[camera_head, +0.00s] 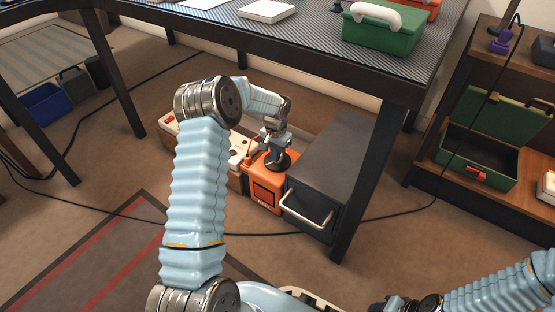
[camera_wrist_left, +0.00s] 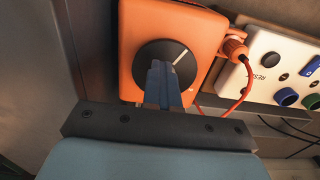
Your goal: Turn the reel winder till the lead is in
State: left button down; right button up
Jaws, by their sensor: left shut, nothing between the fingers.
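An orange box (camera_head: 265,190), the likely reel winder, stands on the floor under the table. The wrist view shows its orange face (camera_wrist_left: 145,22) with a round black dial (camera_wrist_left: 152,58) that carries a white line. A red-orange lead (camera_wrist_left: 243,88) hangs in a loop from an orange plug (camera_wrist_left: 235,48) at the box's side. My left gripper (camera_head: 272,145) is over the box's top. Its fingers (camera_wrist_left: 158,72) are together and empty, with the tips over the dial; touching or just above, I cannot tell. The fingers hide part of the dial. My right gripper's fingers do not show.
A dark drawer cabinet (camera_head: 335,165) with a pale handle stands close right of the box. A cream panel with knobs (camera_wrist_left: 285,62) is beside it. A table leg (camera_head: 372,185) stands further right. A black cable (camera_head: 400,212) crosses the open floor in front.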

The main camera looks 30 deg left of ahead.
aim_at(267, 165)
pick_arm(q)
jog(key=shift+s+a+f, duration=0.15)
jog(key=shift+s+f, duration=0.05)
jog(key=shift+f, duration=0.45)
jog(key=shift+a, duration=1.15)
jog(key=shift+w+a, duration=0.1)
jog(key=shift+s+a+f, duration=0.1)
jog(key=shift+s+a, duration=0.05)
jog(key=shift+s, duration=0.2)
jog(key=shift+a+r+p, duration=0.1)
jog(key=shift+r+p, duration=0.55)
jog(key=shift+p, duration=0.1)
jog(key=r+p, duration=0.1)
jog(key=r, duration=0.1)
jog(key=r+p, duration=0.1)
jog(key=r, duration=0.2)
jog(key=shift+w+d+p, duration=0.15)
jog(key=shift+d+p, duration=0.05)
jog(key=shift+p, duration=0.15)
